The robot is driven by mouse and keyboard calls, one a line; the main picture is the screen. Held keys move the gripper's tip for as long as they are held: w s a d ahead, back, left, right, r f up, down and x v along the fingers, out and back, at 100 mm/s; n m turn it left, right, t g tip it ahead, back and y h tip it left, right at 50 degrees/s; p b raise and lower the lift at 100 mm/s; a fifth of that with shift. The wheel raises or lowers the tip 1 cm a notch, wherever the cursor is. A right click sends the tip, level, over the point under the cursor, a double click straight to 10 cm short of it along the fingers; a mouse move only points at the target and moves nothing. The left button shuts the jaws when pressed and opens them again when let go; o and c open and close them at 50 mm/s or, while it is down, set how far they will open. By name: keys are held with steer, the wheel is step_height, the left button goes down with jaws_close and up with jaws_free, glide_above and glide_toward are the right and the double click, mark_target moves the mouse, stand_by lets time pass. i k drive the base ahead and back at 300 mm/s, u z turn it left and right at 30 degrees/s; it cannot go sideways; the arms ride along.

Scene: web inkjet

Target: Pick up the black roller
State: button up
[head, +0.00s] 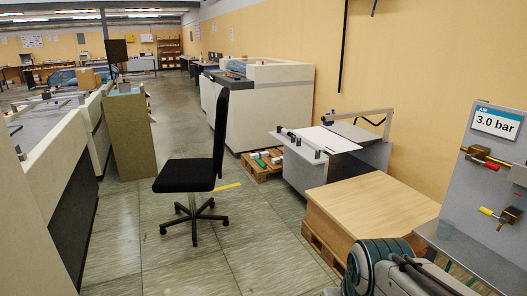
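I cannot pick out a black roller for certain. Small dark pieces (291,136) stand along the left edge of the grey bench unit (322,180) by the right wall, too small to identify. A white sheet lies on top of that unit. My gripper is not in view, so nothing shows of its state.
A black office chair (186,176) stands mid-floor. Long machines (50,140) line the left; a large pale machine (270,105) stands behind. A wooden-topped block (372,203) and a "3.0 bar" panel (495,150) fill the right. Floor (265,235) between chair and block is clear.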

mark_target(282, 130)
steer(key=u, duration=0.1)
steer(key=i, duration=3.55)
steer(key=z, duration=0.35)
steer(key=k, duration=0.6)
steer(key=u, duration=0.15)
steer(key=i, duration=1.05)
steer(key=u, duration=0.2)
steer(key=i, duration=2.8)
steer(key=z, duration=0.05)
